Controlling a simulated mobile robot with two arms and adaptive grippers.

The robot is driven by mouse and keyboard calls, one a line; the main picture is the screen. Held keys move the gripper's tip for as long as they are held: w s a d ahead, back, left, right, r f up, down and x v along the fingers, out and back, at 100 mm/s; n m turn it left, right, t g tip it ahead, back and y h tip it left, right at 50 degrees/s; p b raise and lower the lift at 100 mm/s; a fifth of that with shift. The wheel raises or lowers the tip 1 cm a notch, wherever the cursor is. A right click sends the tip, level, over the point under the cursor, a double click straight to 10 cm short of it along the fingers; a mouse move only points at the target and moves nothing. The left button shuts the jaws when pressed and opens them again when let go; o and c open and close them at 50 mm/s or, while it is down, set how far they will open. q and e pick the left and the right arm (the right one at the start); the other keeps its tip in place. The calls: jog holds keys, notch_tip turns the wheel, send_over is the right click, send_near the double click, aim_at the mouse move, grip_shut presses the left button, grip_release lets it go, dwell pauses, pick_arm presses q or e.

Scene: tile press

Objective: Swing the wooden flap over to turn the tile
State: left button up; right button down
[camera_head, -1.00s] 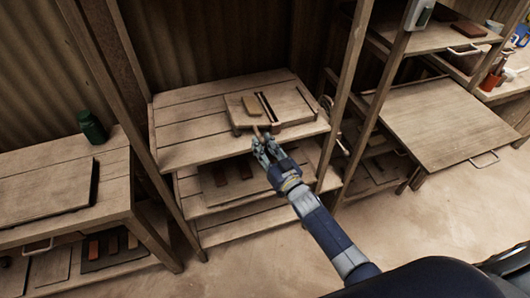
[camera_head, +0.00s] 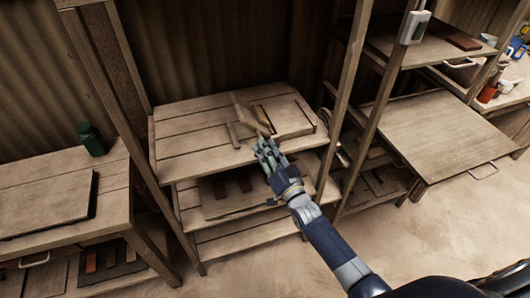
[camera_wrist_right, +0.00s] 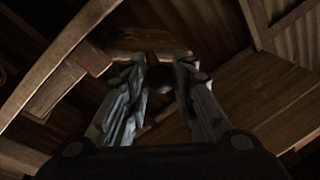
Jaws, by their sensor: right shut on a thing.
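The wooden flap (camera_head: 247,118) stands tilted up on the small wooden tile press (camera_head: 290,118), on the top of the shelf unit. My right gripper (camera_head: 266,147) is at the flap's near end, shut on its handle. In the right wrist view the two fingers (camera_wrist_right: 160,85) stand on either side of a dark round end (camera_wrist_right: 160,77), which looks like the handle. I cannot clearly tell the tile apart from the raised flap. My left gripper is not in view.
The shelf top (camera_head: 190,135) is bare to the left of the press. Upright posts (camera_head: 350,90) stand close to the right of my arm. A wide wooden table (camera_head: 435,130) is at the right.

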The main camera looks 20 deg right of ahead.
jog(key=d+r+m+h+b, duration=0.2)
jog(key=d+m, duration=0.5)
jog(key=m, duration=1)
jog(key=shift+d+r+t+h+b, duration=0.35)
jog(key=shift+h+b, duration=0.4)
jog(key=shift+h, duration=0.45)
jog(key=shift+w+d+f+m, duration=0.1)
jog(key=shift+m, duration=0.2)
jog(key=c, duration=1.3)
grip_release()
jog(key=s+f, duration=0.2)
jog(key=s, duration=0.9)
jog(key=shift+s+a, duration=0.35)
jog(key=shift+s, duration=0.05)
